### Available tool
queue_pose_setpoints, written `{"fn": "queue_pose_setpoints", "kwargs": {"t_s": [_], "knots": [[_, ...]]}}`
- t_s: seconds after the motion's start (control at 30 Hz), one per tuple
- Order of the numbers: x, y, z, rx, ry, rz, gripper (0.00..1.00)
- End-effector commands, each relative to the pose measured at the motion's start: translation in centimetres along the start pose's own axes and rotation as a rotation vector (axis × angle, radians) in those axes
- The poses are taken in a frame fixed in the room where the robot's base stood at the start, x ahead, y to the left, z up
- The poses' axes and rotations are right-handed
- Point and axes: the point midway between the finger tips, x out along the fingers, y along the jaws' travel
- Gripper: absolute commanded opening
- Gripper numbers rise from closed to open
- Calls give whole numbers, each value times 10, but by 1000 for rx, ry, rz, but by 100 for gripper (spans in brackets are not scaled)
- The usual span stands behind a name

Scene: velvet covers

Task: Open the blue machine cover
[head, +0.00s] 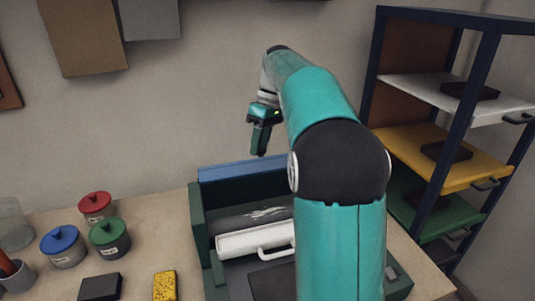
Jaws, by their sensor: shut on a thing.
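The blue machine cover (222,172) shows as a narrow blue panel along the back of a dark green machine (196,222). It stands up behind the machine's open top, and the inside is exposed. My gripper (259,152) points down at the cover's top edge, right of the panel's visible middle. Its fingers are shut on the cover's edge; the grip itself is small and hard to make out. My arm hides the cover's right end and much of the machine's right side.
Inside the machine lies a white roller-like part (240,242) with a handle. Red (95,208), blue (62,247) and green (109,238) lidded jars stand left on the bench. A yellow sponge-like block (165,286) lies in front. A shelf rack (455,150) stands right.

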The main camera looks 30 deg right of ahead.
Motion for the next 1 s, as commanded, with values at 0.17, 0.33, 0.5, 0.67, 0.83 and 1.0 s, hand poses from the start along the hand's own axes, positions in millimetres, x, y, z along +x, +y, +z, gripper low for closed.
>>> {"fn": "queue_pose_setpoints", "kwargs": {"t_s": [0.17,0.33,0.5,0.67,0.83,1.0], "knots": [[-2,20,-15,11,-5,5,0],[-6,30,-26,15,-7,6,0],[-8,39,-33,20,-15,0,0],[-10,45,-37,37,-57,-39,0],[-11,49,-40,50,-86,-67,0],[-11,51,-41,56,-101,-81,0]]}}
